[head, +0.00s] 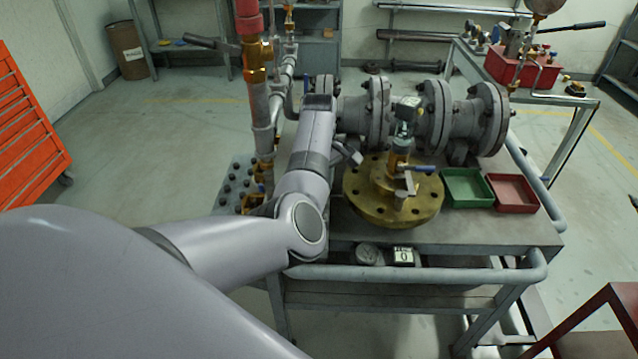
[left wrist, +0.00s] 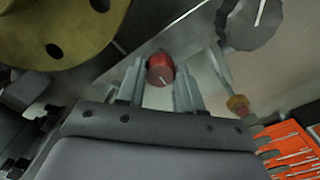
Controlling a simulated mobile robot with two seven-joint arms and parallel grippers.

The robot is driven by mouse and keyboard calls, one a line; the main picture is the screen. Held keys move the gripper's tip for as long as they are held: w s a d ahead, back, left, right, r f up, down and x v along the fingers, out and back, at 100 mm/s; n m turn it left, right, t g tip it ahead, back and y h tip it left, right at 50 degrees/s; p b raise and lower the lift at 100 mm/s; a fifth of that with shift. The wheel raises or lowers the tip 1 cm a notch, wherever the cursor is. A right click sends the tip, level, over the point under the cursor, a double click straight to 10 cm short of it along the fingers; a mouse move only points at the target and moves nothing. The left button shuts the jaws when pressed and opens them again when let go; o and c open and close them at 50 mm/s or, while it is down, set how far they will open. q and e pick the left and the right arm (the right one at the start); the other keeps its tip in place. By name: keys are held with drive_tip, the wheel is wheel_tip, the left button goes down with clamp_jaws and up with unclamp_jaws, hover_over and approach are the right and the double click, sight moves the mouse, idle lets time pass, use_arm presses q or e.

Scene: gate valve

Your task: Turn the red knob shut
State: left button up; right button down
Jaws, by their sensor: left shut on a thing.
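The red knob (left wrist: 160,68) shows in the left wrist view, between the two grey fingers of my left gripper (left wrist: 158,82). The gripper is shut on it. A white line marks the knob's face. In the head view my left arm reaches over the workbench, and its wrist covers the knob and the fingertips. My right gripper is in neither view.
A brass flange (head: 375,207) with a valve on top stands right of my wrist; its edge also shows in the left wrist view (left wrist: 60,25). Grey flanged pipework (head: 435,115) lies behind. A green tray (head: 466,203) and a red tray (head: 514,207) sit at right. A vertical pipe (head: 262,110) rises at left.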

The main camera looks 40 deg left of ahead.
use_arm(q)
drive_tip(key=shift+m, duration=0.3)
drive_tip(key=m, duration=0.3)
drive_tip(key=shift+m, duration=0.4)
drive_tip(key=m, duration=0.4)
drive_tip(key=shift+m, duration=0.3)
drive_tip(key=m, duration=0.4)
drive_tip(key=shift+r, duration=0.1)
drive_tip(key=m, duration=0.4)
drive_tip(key=shift+m, duration=0.3)
drive_tip(key=o, duration=1)
drive_tip(key=shift+o, duration=0.2)
